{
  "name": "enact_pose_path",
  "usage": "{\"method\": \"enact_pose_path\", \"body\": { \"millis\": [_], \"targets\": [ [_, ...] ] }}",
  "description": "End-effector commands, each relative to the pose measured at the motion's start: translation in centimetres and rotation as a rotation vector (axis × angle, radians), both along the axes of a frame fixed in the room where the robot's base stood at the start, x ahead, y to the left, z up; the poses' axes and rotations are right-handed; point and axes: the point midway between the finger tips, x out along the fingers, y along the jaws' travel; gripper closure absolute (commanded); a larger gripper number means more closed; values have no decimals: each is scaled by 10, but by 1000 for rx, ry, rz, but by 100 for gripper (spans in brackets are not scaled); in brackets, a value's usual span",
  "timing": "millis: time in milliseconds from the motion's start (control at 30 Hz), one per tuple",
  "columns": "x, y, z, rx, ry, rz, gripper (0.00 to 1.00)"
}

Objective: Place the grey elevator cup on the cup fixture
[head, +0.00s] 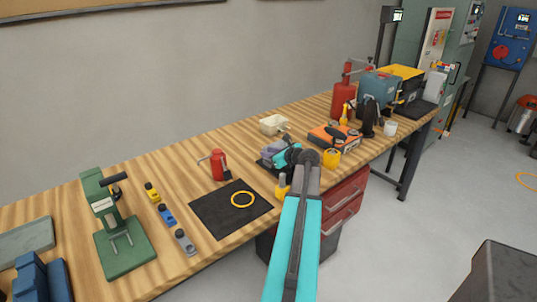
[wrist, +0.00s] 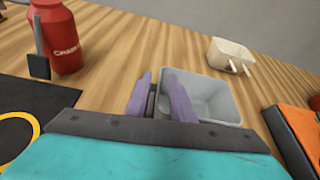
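The grey elevator cup (wrist: 215,100) is an open, light grey box-shaped cup just beyond my gripper in the wrist view. My gripper (wrist: 158,80) has two purple fingers standing apart with a gap between them. The cup's left wall lies near this gap, and the right finger overlaps the cup's inside in the picture. I cannot tell whether the fingers touch it. In the head view my gripper (head: 277,153) is at the bench, and my arm hides much around it.
A cream cup (head: 272,124) sits behind my gripper. A red bottle (head: 219,166) and a black mat (head: 205,212) with a yellow ring (head: 242,199) are to its left. An orange-black case (head: 335,137) is to its right. Small yellow, blue and grey blocks line the bench.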

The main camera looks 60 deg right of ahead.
Motion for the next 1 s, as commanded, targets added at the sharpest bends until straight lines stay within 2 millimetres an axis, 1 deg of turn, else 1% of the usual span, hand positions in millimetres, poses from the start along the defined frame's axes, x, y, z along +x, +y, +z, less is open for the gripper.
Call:
{"method": "enact_pose_path", "body": {
  "millis": [267,500,700,833,1000],
  "targets": [
    [-30,13,12,-2,0,-1,78],
    [-62,25,26,-2,-1,-2,78],
    [-85,34,36,-1,0,-2,78],
    [-94,37,41,-1,-1,-1,78],
    [-98,38,43,0,0,0,78]
  ]
}}
